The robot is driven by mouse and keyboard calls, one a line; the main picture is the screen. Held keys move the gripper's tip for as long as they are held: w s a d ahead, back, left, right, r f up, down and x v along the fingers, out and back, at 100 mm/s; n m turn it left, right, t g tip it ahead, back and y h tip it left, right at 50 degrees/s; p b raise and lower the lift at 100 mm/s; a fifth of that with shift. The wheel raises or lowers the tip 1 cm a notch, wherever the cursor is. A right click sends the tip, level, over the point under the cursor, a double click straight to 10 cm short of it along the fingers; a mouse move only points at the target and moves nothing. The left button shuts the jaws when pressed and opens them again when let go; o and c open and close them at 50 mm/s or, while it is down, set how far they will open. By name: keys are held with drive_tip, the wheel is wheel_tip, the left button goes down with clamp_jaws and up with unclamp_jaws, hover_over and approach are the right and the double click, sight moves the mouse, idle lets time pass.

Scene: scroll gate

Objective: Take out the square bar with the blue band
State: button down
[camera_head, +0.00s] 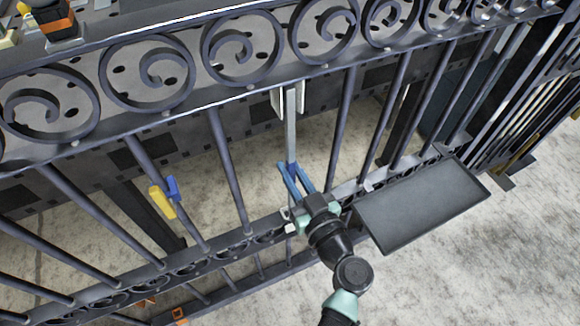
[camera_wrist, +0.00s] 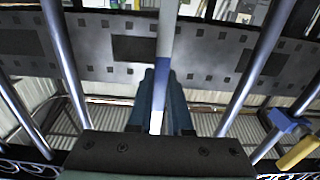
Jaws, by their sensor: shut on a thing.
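The square bar (camera_head: 291,125) is light grey and stands upright in the dark scroll gate, between round bars. Its top is by a white bracket (camera_head: 276,100) under the upper scroll rail. In the wrist view the bar (camera_wrist: 168,28) runs down between my fingers, with a blue band (camera_wrist: 163,68) on it and a pale stretch below. My gripper (camera_head: 295,176) has blue fingers and is shut on the bar, above the lower rail; its fingers also show in the wrist view (camera_wrist: 160,95). The bar's lower end is mostly hidden behind my gripper.
A dark grey tray (camera_head: 425,207) sits to the right of my gripper, at the lower rail. A yellow and blue clamp (camera_head: 162,202) is on a round bar to the left. Round gate bars (camera_head: 228,165) stand on both sides. Pale concrete floor lies in front.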

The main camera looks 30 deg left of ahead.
drive_tip(key=shift+v, duration=0.9)
idle(0.4)
drive_tip(key=b+v, duration=0.2)
drive_tip(key=v, duration=1)
idle(1.2)
